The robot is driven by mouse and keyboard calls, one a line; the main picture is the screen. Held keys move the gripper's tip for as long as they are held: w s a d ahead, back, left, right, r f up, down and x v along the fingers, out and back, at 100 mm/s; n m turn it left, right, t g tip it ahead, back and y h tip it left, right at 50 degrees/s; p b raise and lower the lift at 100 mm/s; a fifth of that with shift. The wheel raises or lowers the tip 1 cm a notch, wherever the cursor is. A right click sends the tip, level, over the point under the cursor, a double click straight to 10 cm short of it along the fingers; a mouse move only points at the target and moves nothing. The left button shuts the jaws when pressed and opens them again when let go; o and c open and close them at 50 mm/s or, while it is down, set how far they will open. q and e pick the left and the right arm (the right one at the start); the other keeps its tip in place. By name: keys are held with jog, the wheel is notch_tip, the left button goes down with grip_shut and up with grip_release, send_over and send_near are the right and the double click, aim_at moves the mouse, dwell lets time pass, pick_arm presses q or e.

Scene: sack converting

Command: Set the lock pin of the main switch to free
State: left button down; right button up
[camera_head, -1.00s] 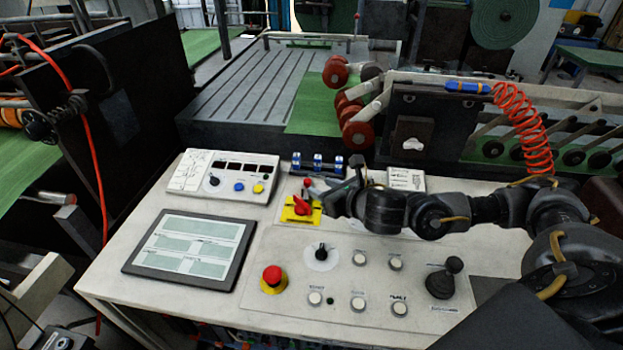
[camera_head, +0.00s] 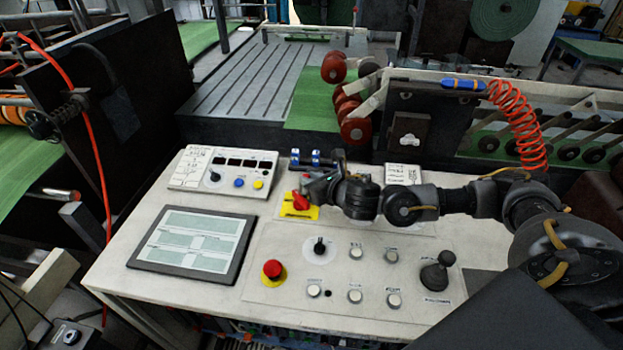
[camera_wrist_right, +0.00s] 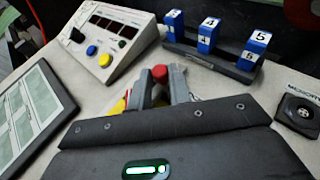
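The main switch (camera_head: 300,202) is a red rotary handle on a yellow plate on the control desk. A small red ball-shaped knob, which looks like the lock pin (camera_wrist_right: 160,73), stands just behind it and shows in the right wrist view. My right gripper (camera_head: 311,183) is low over the desk, just right of and behind the switch. In the wrist view its two fingers (camera_wrist_right: 161,80) stand apart with the red knob at their tips. I cannot tell whether they press on it. The fingers hide most of the switch there. My left gripper is in neither view.
A sloped box with a dial and coloured buttons (camera_head: 223,169) stands left of the gripper. Blue numbered blocks (camera_wrist_right: 207,33) on a dark rail stand close behind it. A screen (camera_head: 192,243), a red emergency button (camera_head: 272,269) and a black joystick (camera_head: 436,273) are nearer the front.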

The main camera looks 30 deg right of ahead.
grip_shut()
jog(key=shift+w+d, duration=0.95)
jog(key=shift+w, duration=0.3)
jog(key=shift+r, duration=0.15)
jog(key=shift+o, duration=1.7)
grip_release()
jog(key=o, duration=0.4)
jog(key=shift+w, duration=0.15)
jog(key=shift+o, duration=0.2)
